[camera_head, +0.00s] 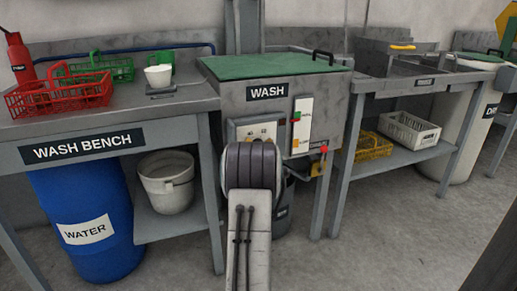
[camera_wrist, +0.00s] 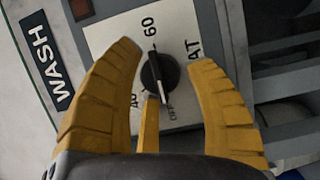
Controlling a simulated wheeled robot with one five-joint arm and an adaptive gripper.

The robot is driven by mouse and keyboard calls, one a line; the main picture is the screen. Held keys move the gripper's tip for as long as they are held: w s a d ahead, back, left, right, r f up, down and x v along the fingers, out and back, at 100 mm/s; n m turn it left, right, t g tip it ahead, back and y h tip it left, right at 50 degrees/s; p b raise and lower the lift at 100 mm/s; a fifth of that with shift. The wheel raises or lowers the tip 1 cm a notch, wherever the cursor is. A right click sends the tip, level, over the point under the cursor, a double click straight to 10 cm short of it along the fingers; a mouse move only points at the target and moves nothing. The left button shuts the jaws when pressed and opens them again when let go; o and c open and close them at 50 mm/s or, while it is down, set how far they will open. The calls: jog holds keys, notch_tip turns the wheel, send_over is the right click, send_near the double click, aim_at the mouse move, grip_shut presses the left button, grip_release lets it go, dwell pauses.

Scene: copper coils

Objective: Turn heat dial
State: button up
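The heat dial (camera_wrist: 172,72) is a round black knob with a white line across it, on a white plate marked 60, 40 and a partly hidden word ending in "AT". The line's lower end lies near a small "OFF" mark. My gripper (camera_wrist: 165,52) is open, with yellow fingers on the left and right of the dial and a third finger below it. I see gaps between the side fingers and the knob; whether the third touches it is unclear. In the head view the wash unit (camera_head: 230,98) carries the dial's panel (camera_head: 233,130), mostly hidden behind my arm.
A green lid (camera_head: 265,66) with a black handle covers the wash unit. A white panel with coloured switches (camera_head: 302,125) and a red knob (camera_head: 323,149) are right of the dial's panel. The wash bench (camera_head: 185,108) stands left, a metal sink table (camera_head: 425,84) right.

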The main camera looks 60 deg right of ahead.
grip_shut()
jog(key=shift+r+m+g, duration=0.1)
jog(key=shift+m+g, duration=0.2)
jog(key=shift+m, duration=0.4)
grip_release()
jog(key=shift+v, duration=6)
jog(key=shift+s+r, duration=0.15)
jog(key=shift+r, duration=0.05)
